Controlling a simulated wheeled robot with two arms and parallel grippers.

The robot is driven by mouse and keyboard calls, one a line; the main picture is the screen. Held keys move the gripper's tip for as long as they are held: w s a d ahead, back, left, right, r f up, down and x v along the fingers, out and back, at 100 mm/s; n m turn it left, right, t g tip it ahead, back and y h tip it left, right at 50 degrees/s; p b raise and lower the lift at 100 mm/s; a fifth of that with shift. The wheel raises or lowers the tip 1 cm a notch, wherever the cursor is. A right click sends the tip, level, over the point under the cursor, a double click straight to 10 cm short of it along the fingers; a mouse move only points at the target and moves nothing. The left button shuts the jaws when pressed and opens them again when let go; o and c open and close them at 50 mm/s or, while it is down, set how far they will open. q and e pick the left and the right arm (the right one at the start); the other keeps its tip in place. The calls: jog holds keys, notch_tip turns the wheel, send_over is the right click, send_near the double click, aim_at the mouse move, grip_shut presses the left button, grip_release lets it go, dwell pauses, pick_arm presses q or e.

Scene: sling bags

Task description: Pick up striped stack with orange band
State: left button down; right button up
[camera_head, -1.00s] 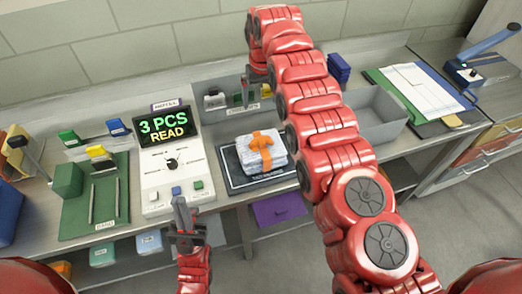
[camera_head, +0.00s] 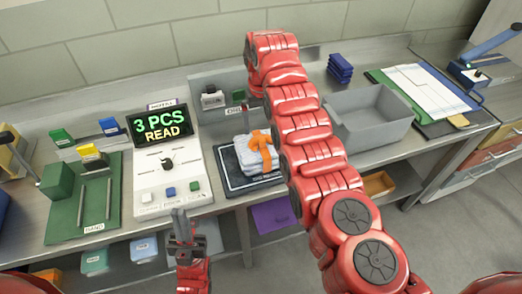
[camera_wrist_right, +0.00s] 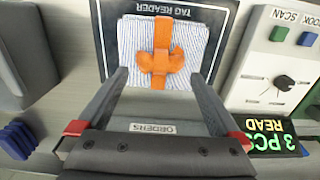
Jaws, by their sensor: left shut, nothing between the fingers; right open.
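The striped stack (camera_head: 246,150) is a blue-and-white folded bundle with an orange band (camera_head: 260,148) tied around it. It lies on the dark tag reader pad (camera_head: 231,178); my right arm hides its right edge. In the right wrist view the stack (camera_wrist_right: 134,50) is at the top centre. My right gripper (camera_wrist_right: 158,78) is open and empty, its fingertips at the near corners of the stack; contact cannot be told. In the head view my arm mostly hides this gripper. My left gripper (camera_head: 180,215) is shut and empty in front of the console.
A console (camera_head: 170,175) reading "3 PCS READ" stands left of the pad, with a green board (camera_head: 85,205) beyond it. A grey bin (camera_head: 370,125) is to the right. An orders tray (camera_head: 215,112) stands behind the stack.

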aim_at(261, 136)
jog(key=shift+f, duration=0.4)
notch_tip(261, 136, down, 2)
jog(key=shift+w+f+p, duration=0.1)
jog(key=shift+f+p, duration=0.1)
jog(key=shift+p, duration=0.9)
notch_tip(261, 136, down, 2)
jog(key=shift+f, duration=0.2)
jog(key=shift+w+a+f, duration=0.1)
jog(key=shift+w+f, duration=0.05)
jog(key=shift+f, duration=0.25)
jog(key=shift+c, duration=0.2)
grip_shut()
